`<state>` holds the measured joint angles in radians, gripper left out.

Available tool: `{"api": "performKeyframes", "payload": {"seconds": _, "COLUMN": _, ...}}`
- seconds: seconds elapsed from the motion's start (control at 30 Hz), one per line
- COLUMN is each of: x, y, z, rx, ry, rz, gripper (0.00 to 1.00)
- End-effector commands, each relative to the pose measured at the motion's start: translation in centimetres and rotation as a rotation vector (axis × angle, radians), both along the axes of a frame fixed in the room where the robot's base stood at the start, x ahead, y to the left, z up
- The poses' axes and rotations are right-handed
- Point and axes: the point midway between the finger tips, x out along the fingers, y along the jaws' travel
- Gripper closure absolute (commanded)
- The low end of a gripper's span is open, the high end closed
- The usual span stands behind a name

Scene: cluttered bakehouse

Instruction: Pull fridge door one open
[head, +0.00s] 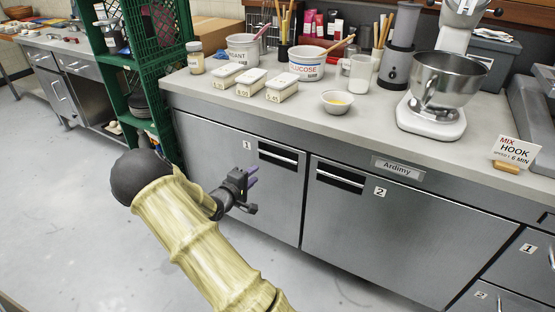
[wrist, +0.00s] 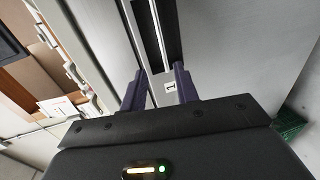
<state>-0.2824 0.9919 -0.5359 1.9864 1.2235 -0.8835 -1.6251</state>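Fridge door one (head: 225,175) is the grey left-hand door under the counter, marked with a "1" label (head: 246,145). It looks shut, flush with the door beside it. Its pale bar handle (head: 278,155) lies across a dark recess near the top. My gripper (head: 253,174) is in front of this door, left of and below the handle in the head view. In the wrist view my gripper (wrist: 160,88) has its two purple fingers apart, with nothing between them. The handle (wrist: 154,35) and the "1" label (wrist: 170,86) show ahead of them. I cannot tell any contact.
Fridge door two (head: 390,235) is to the right. The counter (head: 330,118) above carries white tubs, a small bowl (head: 337,102) and a stand mixer (head: 437,95). A green crate stack (head: 135,75) stands left of the door. The floor (head: 70,200) in front is clear.

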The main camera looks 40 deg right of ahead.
Motion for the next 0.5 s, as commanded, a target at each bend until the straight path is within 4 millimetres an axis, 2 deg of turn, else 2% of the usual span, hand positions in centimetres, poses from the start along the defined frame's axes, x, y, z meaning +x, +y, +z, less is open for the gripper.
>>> {"api": "performKeyframes", "payload": {"seconds": 0.27, "x": 0.5, "y": -1.3, "z": -0.5, "rx": 0.003, "ry": 0.000, "rz": -0.002, "gripper": 0.69}}
{"api": "performKeyframes", "payload": {"seconds": 0.5, "x": 1.9, "y": -5.0, "z": -1.3, "rx": 0.002, "ry": -0.001, "rz": -0.002, "gripper": 0.69}}
